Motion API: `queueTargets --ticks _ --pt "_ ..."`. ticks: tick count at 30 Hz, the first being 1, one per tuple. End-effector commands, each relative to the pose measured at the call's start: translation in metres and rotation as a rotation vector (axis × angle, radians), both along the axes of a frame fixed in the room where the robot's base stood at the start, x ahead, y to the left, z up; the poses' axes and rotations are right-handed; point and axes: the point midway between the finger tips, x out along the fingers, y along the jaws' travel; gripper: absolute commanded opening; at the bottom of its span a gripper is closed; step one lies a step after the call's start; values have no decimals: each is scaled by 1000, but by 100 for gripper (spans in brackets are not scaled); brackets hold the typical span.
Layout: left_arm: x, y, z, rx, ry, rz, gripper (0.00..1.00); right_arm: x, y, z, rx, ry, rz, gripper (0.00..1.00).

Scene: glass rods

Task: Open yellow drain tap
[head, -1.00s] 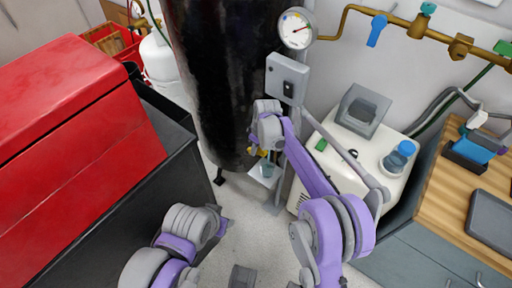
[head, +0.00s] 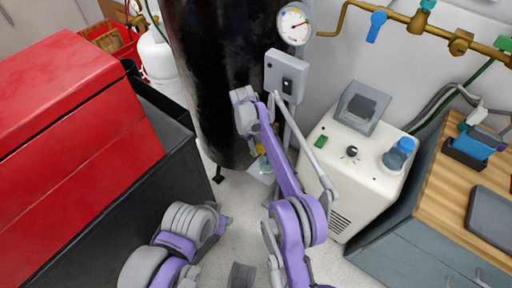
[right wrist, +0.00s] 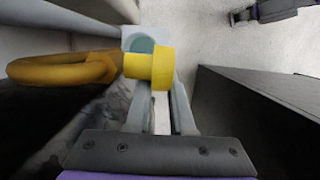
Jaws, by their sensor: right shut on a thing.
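The yellow tap (right wrist: 150,66) shows in the right wrist view at the end of a brass pipe (right wrist: 62,70) that comes in from the left. My right gripper (right wrist: 160,95) is shut on the tap, its two grey fingers reaching up to it with a narrow gap between them. In the head view my right wrist is beside the black tank (head: 214,80), and the tap and fingers are mostly hidden. A small glass vessel (head: 265,163) stands below the tap on a plate. My left gripper (right wrist: 262,12) shows only partly in the right wrist view; its opening is unclear.
A grey switch box (head: 287,75) and a gauge (head: 294,24) are beside the tank. A white machine (head: 335,185) stands at right, near a wooden bench (head: 447,200). A red chest (head: 70,150) on a black cabinet takes the left. Some floor is clear between.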

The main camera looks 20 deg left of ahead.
Motion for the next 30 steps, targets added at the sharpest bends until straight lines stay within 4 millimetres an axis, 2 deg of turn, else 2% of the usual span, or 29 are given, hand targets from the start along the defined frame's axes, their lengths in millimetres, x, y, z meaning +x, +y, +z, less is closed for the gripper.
queueTargets --ticks 5,6,8,20,25,30 --pt "0 0 0 0 0 0 50 0 0 0 0 0 0 0" --pt "0 0 0 0 0 0 50 0 0 0 0 0 0 23" --pt "0 0 0 0 0 0 50 0 0 0 0 0 0 34" --pt "0 0 2 0 -1 0 50 1 1 6 1 0 1 34" --pt "0 0 8 0 -3 0 50 2 6 32 1 0 1 34" --pt "-1 0 32 0 -11 0 50 4 11 56 2 -2 0 34"
